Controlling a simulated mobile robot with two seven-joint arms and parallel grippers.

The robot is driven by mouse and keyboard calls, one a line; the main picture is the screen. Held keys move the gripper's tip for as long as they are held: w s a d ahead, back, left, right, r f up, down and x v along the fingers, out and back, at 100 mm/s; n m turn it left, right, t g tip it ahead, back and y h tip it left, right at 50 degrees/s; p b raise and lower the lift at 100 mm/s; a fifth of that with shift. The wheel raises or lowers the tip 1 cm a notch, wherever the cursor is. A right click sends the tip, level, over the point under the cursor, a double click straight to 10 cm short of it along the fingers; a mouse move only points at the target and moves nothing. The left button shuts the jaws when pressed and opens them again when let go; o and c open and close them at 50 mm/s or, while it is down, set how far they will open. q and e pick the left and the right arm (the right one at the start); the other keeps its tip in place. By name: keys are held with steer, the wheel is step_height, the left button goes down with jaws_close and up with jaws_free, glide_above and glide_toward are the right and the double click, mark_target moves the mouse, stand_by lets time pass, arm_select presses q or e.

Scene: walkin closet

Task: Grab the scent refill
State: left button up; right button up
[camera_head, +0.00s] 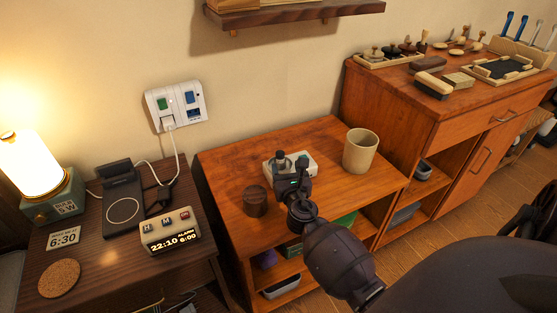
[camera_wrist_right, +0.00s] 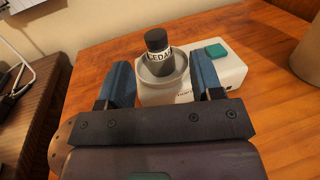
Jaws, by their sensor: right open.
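The scent refill (camera_wrist_right: 158,52) is a small dark bottle with a black cap and a pale label reading "CEDA…". It stands upright in the round grey cup of a white device (camera_wrist_right: 220,73) with a green button. In the head view the refill (camera_head: 281,160) and the white device (camera_head: 303,158) are on the wooden cabinet top, partly hidden by my gripper. My right gripper (camera_wrist_right: 162,82) is open and empty, its blue-padded fingers on the near side of the refill, spread left and right of it. It also shows in the head view (camera_head: 290,180). My left gripper is out of view.
A dark round jar (camera_head: 255,201) stands left of my right gripper and a beige cup (camera_head: 360,151) right of it. A nightstand with a lamp (camera_head: 30,166) and alarm clock (camera_head: 170,231) is at left. A taller cabinet (camera_head: 440,118) rises at right; a wall shelf (camera_head: 290,14) hangs above.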

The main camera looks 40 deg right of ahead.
mark_target(281, 157)
steer(key=shift+a+b+x, duration=0.2)
steer(key=shift+b+x, duration=0.1)
steer(key=shift+x, duration=2.8)
steer(key=shift+r, duration=0.2)
steer(key=c, duration=1)
